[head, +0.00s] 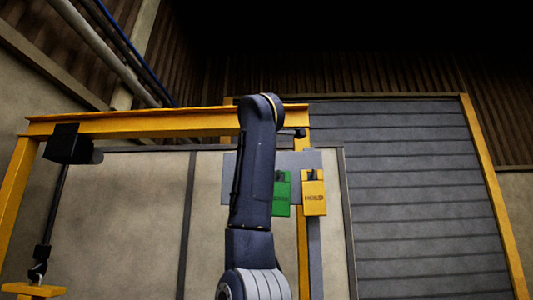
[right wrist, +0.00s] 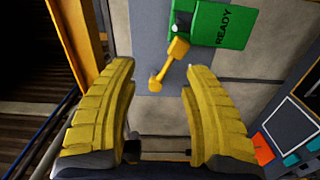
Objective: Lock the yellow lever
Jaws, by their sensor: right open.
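The yellow lever (right wrist: 171,64) shows in the right wrist view, on a grey panel (right wrist: 148,30). It slants from a small round end at lower left up to a thicker end beside a green READY box (right wrist: 226,22). My right gripper (right wrist: 160,70) is open, with its two ribbed yellow fingers apart on either side of the lever's lower end in the picture. I see no contact, and the depth gap is hard to judge. In the head view the lever cannot be made out; my arm covers part of the panel. My left gripper is not in view.
In the head view, a green box (head: 282,198) and a yellow HOLD box (head: 314,198) hang on the grey panel (head: 331,161). A yellow frame beam (head: 160,123) runs above. A dark panel with coloured patches (right wrist: 290,133) stands at right in the wrist view.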

